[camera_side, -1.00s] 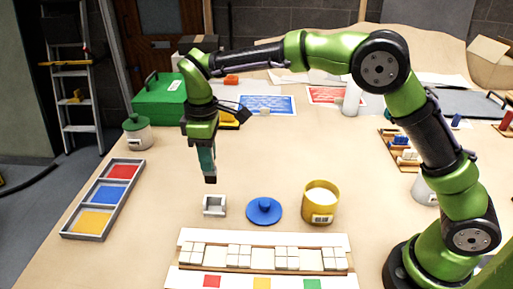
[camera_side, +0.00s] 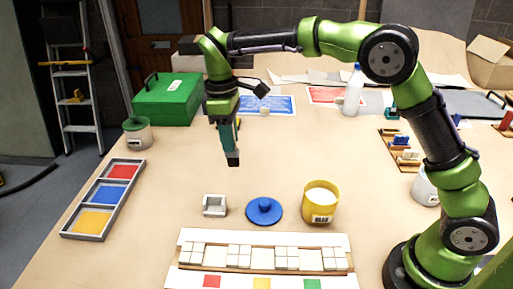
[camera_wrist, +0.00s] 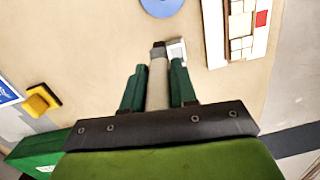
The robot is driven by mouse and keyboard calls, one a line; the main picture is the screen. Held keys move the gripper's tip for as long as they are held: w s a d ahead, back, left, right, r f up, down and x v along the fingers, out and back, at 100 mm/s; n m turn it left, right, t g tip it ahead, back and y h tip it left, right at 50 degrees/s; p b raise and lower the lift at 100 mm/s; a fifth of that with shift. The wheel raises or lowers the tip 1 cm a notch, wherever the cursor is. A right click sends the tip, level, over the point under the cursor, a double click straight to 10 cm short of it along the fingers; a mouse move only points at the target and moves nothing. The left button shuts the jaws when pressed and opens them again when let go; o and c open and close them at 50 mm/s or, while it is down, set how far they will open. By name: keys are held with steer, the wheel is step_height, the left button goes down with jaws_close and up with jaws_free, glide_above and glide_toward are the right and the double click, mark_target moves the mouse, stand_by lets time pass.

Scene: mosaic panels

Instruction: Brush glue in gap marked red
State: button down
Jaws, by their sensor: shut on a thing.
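My gripper (camera_side: 228,133) is shut on a brush (camera_wrist: 157,82), held upright with its dark tip (camera_side: 232,159) pointing down in the air above the table. The yellow glue pot (camera_side: 330,207), open with white content, stands to the lower right of it. The mosaic panel (camera_side: 342,241) lies at the front with groups of cream tiles and gaps between them. A red marker (camera_side: 211,282) sits below the leftmost gap (camera_side: 215,257); yellow (camera_side: 262,283) and green (camera_side: 312,284) markers sit below the others. In the wrist view the red marker (camera_wrist: 261,18) shows at the upper right.
A small pale holder (camera_side: 214,205) stands empty behind the panel, beside a blue lid (camera_side: 264,211). A tray with red, blue and yellow sections (camera_side: 104,198) lies left.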

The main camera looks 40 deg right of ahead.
steer(key=s+d+f+n+g, duration=0.1)
steer(key=s+d+g, duration=0.2)
steer(key=s+d, duration=1.15)
steer(key=shift+h, duration=0.4)
steer(key=shift+s+a+f, duration=0.25)
steer(key=shift+a+f, duration=0.05)
steer(key=shift+f, duration=0.6)
steer(key=shift+s+a+f, duration=0.25)
steer(key=shift+a+f, duration=0.1)
steer(key=shift+f, duration=0.6)
steer(key=shift+s+a+f, duration=0.25)
steer(key=shift+a+f, duration=0.05)
steer(key=shift+f, duration=0.6)
steer(key=shift+f, duration=0.5)
steer(key=shift+r, duration=0.1)
step_height(320, 180, up, 7)
steer(key=shift+w, duration=0.1)
